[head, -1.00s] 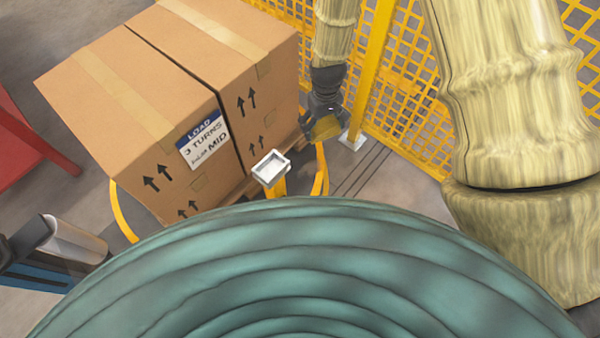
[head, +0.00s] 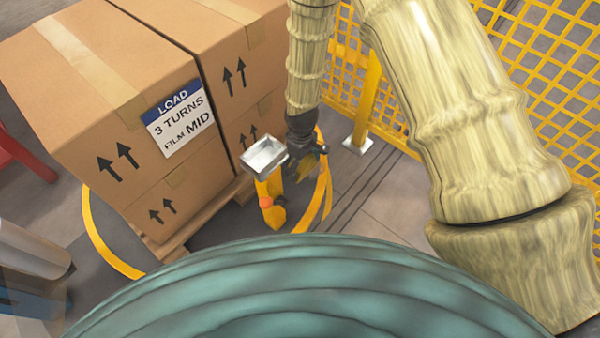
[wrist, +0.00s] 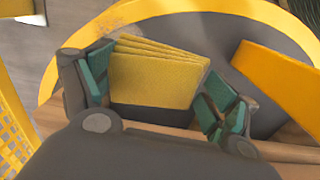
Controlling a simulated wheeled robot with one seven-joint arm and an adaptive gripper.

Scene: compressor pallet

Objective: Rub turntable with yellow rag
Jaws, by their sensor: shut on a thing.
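The yellow rag (wrist: 155,80) is a folded, layered cloth between the teal-padded fingers of my gripper (wrist: 158,94) in the wrist view. My gripper (head: 306,152) is shut on it. In the head view only a small part of the rag (head: 301,171) shows below the dark fingers. The turntable (head: 218,224) is a dark grey disc with a yellow rim ring, mostly hidden under the loaded pallet. In the wrist view the grey turntable (wrist: 205,34) lies below and beyond the rag. Whether the rag touches it I cannot tell.
Large cardboard boxes (head: 95,105) sit on a wooden pallet (head: 178,243) over the turntable. A yellow post (head: 272,190) with a white tray (head: 263,156) and an orange button stands close left of my gripper. Yellow mesh fencing (head: 545,60) is on the right; grey floor (head: 385,205) is open before it.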

